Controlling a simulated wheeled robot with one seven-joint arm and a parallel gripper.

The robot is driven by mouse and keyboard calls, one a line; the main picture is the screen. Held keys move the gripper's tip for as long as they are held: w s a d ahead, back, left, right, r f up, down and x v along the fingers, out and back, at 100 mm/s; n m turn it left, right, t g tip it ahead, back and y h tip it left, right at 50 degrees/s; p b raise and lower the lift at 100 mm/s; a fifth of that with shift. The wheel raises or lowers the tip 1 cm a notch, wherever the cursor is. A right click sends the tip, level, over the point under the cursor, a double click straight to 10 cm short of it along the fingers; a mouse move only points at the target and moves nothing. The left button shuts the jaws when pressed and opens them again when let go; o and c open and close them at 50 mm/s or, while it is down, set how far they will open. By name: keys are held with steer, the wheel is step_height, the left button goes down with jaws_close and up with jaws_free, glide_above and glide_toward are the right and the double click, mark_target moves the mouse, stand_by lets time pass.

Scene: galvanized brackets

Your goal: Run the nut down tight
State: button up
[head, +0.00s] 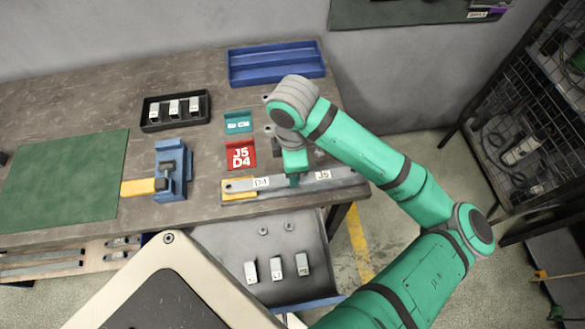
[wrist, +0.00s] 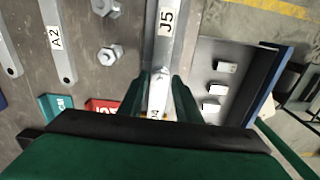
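Two galvanized strips lie end to end along the bench's front edge in the head view: the strip labelled D4 (head: 243,185) and the strip labelled J5 (head: 338,177). My gripper (head: 294,180) points down at where they meet. In the wrist view my gripper (wrist: 162,82) has a finger on each side of the joint, with the J5 strip (wrist: 167,45) running away from it and a bright rounded metal end between the fingers. I cannot make out the nut there or whether the fingers touch it. Two loose nuts (head: 262,231) lie in the open drawer below.
A blue vise (head: 172,172), a black tray (head: 147,126), a blue tray (head: 277,77) and a green mat (head: 65,180) are on the bench. The drawer (head: 225,248) holds several small labelled blocks.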

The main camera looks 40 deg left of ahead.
steer(key=shift+n, duration=3.1)
jaws_close()
